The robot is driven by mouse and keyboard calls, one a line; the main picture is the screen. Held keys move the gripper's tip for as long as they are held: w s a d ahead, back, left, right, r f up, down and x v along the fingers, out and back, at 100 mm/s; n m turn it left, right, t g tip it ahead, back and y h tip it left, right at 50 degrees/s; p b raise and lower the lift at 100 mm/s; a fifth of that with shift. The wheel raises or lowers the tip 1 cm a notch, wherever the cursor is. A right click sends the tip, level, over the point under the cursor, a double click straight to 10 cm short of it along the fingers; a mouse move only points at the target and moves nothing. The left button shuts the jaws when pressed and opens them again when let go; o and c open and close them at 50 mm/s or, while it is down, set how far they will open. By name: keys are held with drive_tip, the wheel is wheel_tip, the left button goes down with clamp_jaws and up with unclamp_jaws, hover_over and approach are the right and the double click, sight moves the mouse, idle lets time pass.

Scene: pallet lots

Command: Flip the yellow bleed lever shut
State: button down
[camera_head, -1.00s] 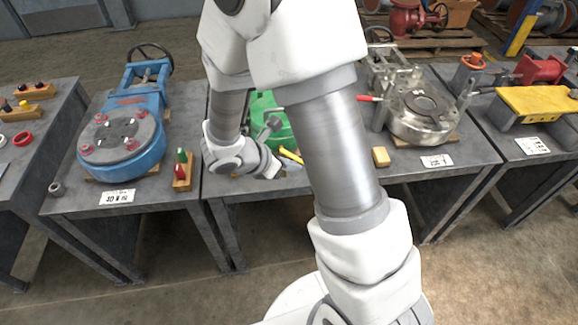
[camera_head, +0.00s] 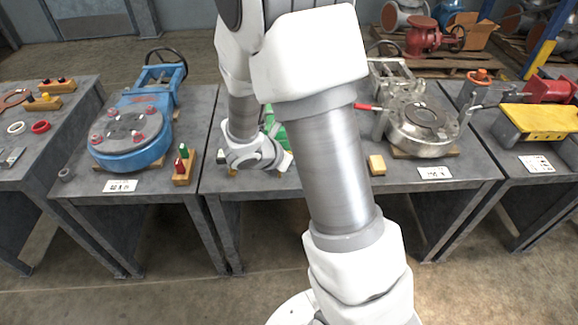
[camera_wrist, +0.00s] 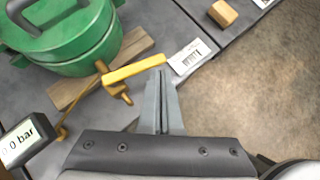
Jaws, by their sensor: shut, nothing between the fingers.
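The yellow bleed lever (camera_wrist: 134,70) shows in the wrist view, mounted on a brass-coloured valve at the side of a green lidded vessel (camera_wrist: 72,40). The lever sticks out to the right from its pivot. My gripper (camera_wrist: 162,74) is shut and empty. Its fingertips are right by the lever's free end; I cannot tell whether they touch. In the head view the green vessel (camera_head: 279,135) is mostly hidden behind my arm, and the lever is hidden there.
A pressure display (camera_wrist: 26,139) ends in "0 bar". A wooden block (camera_wrist: 223,13) and white label (camera_wrist: 190,57) lie near the table edge. In the head view, a blue valve (camera_head: 132,140) stands left and a steel flanged vessel (camera_head: 423,123) right.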

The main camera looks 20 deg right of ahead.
drive_tip(key=shift+w+a, duration=0.1)
drive_tip(key=shift+w, duration=0.05)
drive_tip(key=shift+w+a, duration=0.4)
drive_tip(key=shift+w, duration=0.15)
idle(0.4)
